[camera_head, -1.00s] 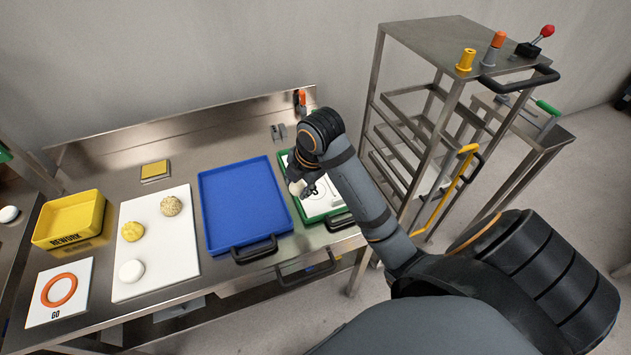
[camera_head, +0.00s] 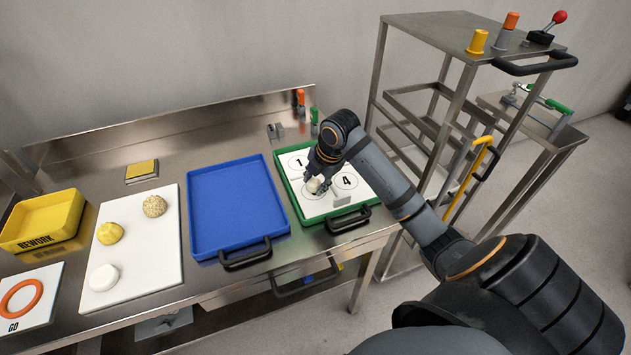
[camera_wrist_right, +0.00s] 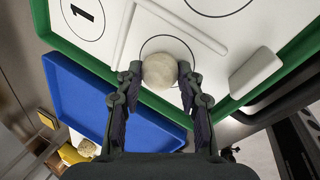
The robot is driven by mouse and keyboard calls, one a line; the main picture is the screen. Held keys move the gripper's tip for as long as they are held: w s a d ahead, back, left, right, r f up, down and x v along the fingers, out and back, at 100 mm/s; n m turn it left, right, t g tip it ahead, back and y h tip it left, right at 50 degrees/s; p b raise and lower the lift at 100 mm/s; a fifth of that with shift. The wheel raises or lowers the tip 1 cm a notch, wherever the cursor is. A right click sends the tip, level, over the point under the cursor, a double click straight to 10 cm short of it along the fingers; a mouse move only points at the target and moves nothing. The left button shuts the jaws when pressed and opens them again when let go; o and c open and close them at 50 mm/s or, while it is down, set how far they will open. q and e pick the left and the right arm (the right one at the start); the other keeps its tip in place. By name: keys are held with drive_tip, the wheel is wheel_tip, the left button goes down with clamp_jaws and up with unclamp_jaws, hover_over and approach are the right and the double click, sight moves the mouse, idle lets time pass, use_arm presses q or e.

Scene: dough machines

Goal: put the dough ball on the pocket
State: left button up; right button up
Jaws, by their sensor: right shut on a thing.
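My right gripper (camera_wrist_right: 159,78) is shut on a pale, off-white dough ball (camera_wrist_right: 160,70), one finger on each side of it. In the head view the ball (camera_head: 314,185) shows at the fingertips, over the white board in the green tray (camera_head: 285,190). In the wrist view a circle outline on the board surrounds the ball; whether the ball touches the board I cannot tell. Circles marked 1 (camera_head: 299,162) and 4 (camera_head: 346,181) show on the board. The gripper hides part of it. My left gripper is not in view.
A blue tray (camera_head: 236,205) with a black handle stands left of the green tray. Further left, a white board (camera_head: 140,260) bears several dough pieces, near a yellow REWORK bin (camera_head: 62,222). A steel rack (camera_head: 440,30) stands at the right. A pale block (camera_wrist_right: 256,72) lies on the numbered board.

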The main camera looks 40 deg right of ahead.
drive_tip(key=shift+f, duration=0.2)
drive_tip(key=o, duration=1.2)
drive_tip(key=shift+c, duration=0.2)
drive_tip(key=shift+r, duration=0.1)
drive_tip(key=v, duration=1.2)
drive_tip(key=shift+a, duration=0.1)
